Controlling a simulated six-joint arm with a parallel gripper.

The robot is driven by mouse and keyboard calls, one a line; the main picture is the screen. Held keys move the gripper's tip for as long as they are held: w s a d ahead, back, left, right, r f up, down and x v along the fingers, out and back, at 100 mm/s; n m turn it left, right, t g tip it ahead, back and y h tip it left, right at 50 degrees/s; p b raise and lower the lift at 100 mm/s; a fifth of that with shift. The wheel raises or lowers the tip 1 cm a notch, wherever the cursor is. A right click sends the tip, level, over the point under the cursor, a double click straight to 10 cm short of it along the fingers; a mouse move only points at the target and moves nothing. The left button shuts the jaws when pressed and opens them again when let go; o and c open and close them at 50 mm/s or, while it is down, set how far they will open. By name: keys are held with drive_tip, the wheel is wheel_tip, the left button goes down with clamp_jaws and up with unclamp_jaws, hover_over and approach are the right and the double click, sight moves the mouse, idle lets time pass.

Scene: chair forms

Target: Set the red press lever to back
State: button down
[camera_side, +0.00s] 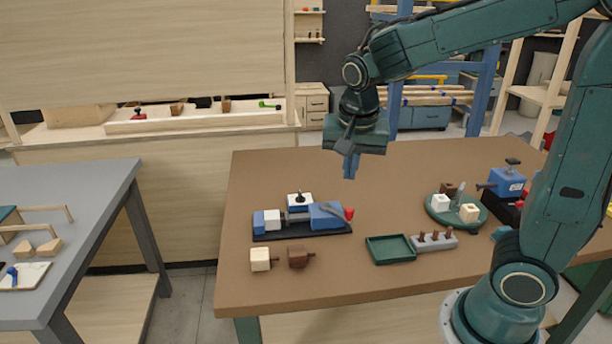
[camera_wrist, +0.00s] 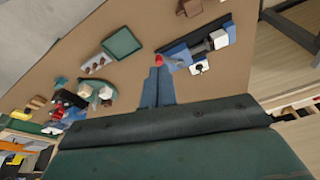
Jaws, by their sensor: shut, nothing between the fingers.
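The press is a blue and white device (camera_side: 325,215) on a black base on the brown table. Its lever ends in a red knob (camera_side: 349,213) at the right end, with a grey arm (camera_side: 332,210) running up and left from it. My gripper (camera_side: 350,170) is shut and empty, pointing down, well above the table behind the press. In the wrist view the red knob (camera_wrist: 159,60) shows just beyond the tips of my shut fingers (camera_wrist: 158,72), which seem apart from it. The fingers partly cover the lever's surroundings there.
A green tray (camera_side: 390,249) and a grey peg block (camera_side: 435,241) lie right of the press. A round green plate (camera_side: 438,215) holds blocks. A cream block (camera_side: 262,259) and a brown block (camera_side: 298,256) lie in front.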

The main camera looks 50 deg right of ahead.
drive_tip(key=w+d+f+m+g+h, duration=0.2)
drive_tip(key=w+f+m, duration=0.5)
drive_tip(key=w+f, duration=0.1)
drive_tip(key=shift+f+m+g, duration=0.4)
drive_tip(key=shift+f, duration=0.45)
drive_tip(key=shift+s+f, duration=0.1)
drive_tip(key=s+d+f, duration=0.1)
drive_tip(key=d+f, duration=0.6)
drive_tip(key=f, duration=0.2)
drive_tip(key=shift+s+d, duration=0.15)
drive_tip(key=shift+d, duration=0.1)
